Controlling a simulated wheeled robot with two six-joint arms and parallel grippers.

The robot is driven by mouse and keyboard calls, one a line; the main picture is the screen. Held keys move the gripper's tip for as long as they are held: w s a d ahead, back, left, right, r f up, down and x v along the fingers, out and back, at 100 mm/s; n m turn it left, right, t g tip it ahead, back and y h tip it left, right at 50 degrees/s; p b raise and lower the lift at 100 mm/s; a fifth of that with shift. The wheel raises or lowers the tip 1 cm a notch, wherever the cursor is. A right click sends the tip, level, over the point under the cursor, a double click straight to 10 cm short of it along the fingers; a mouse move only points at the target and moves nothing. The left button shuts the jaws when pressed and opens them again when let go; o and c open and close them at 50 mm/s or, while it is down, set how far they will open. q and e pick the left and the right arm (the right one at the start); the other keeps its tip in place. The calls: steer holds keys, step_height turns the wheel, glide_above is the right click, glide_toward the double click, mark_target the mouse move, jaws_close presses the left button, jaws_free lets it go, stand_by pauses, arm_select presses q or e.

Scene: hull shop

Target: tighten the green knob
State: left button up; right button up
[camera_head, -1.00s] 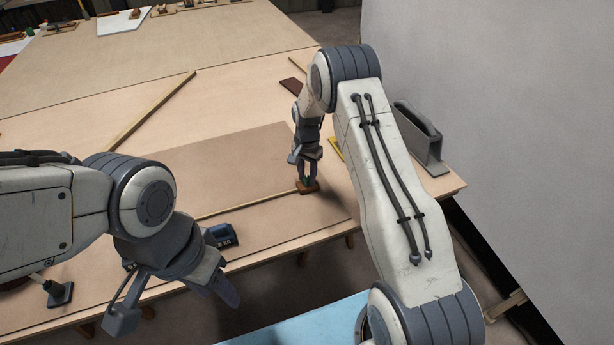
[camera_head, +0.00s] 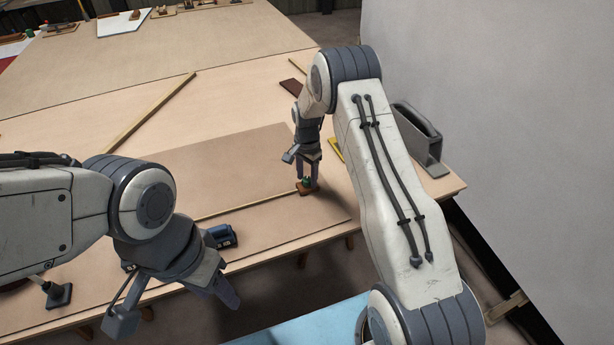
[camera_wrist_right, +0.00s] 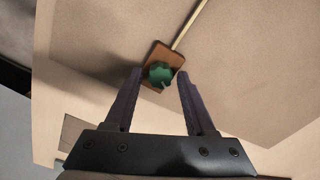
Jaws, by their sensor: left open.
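The green knob (camera_head: 307,182) sits on a small brown block (camera_head: 304,191) near the front right of the workbench panel. In the right wrist view the lobed knob (camera_wrist_right: 160,74) lies just beyond and between the fingertips, on its brown block (camera_wrist_right: 154,88). My right gripper (camera_head: 306,176) points down over the knob. Its fingers (camera_wrist_right: 160,75) are spread on either side, with visible gaps to the knob in the wrist view. My left gripper (camera_head: 173,308) is open and empty in front of the bench's near edge, away from the knob.
A thin wooden strip (camera_head: 245,206) runs to the brown block from the left. A dark blue device (camera_head: 221,236) lies by the front edge. A grey handled tool (camera_head: 418,140) stands right of my right arm. The panel (camera_head: 230,165) behind the strip is clear.

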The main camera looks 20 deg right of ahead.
mark_target(306, 180)
stand_by(0.3)
step_height(306, 180, up, 10)
steer(key=b, duration=0.1)
steer(key=shift+r, duration=0.25)
stand_by(0.4)
steer(key=s+a+r+n, duration=0.5)
steer(key=s+a, duration=0.3)
steer(key=s+a+r+n, duration=0.5)
steer(key=s+a, duration=0.3)
steer(key=a, duration=0.1)
steer(key=s+n+y, duration=0.1)
steer(key=s+n, duration=0.8)
steer(key=s, duration=1.2)
steer(key=shift+a+r+n, duration=0.15)
steer(key=shift+a+n, duration=0.25)
